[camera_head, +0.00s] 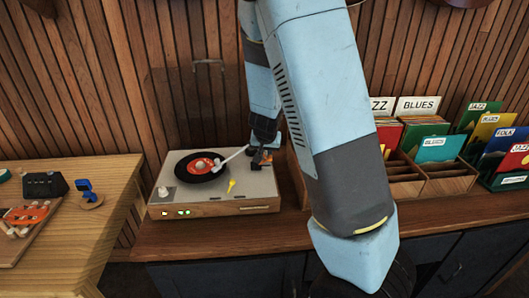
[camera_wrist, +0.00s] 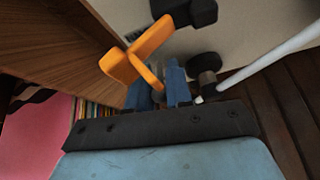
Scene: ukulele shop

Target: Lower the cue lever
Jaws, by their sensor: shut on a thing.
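The turntable (camera_head: 220,203) stands on the wooden counter, with a black record (camera_head: 191,174) and a white tonearm (camera_head: 233,155). The tonearm reaches over the record. The orange cue lever (camera_wrist: 145,42) runs from a black mount (camera_wrist: 197,12) beside the tonearm (camera_wrist: 275,55) to a crosspiece at its end. A bit of orange (camera_head: 257,160) shows under my gripper (camera_head: 262,150) in the head view. In the wrist view my gripper (camera_wrist: 158,80) is shut on the lever's crosspiece, one end of which lies between the blue fingers. The exact contact is partly hidden.
A dark counterweight (camera_wrist: 206,68) sits close right of my fingers. A yellow lever (camera_head: 231,186) and a grey knob (camera_head: 163,191) are on the turntable's front. Record bins (camera_head: 450,182) stand at right, partly behind my arm. Another wooden table (camera_head: 80,240) is at left.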

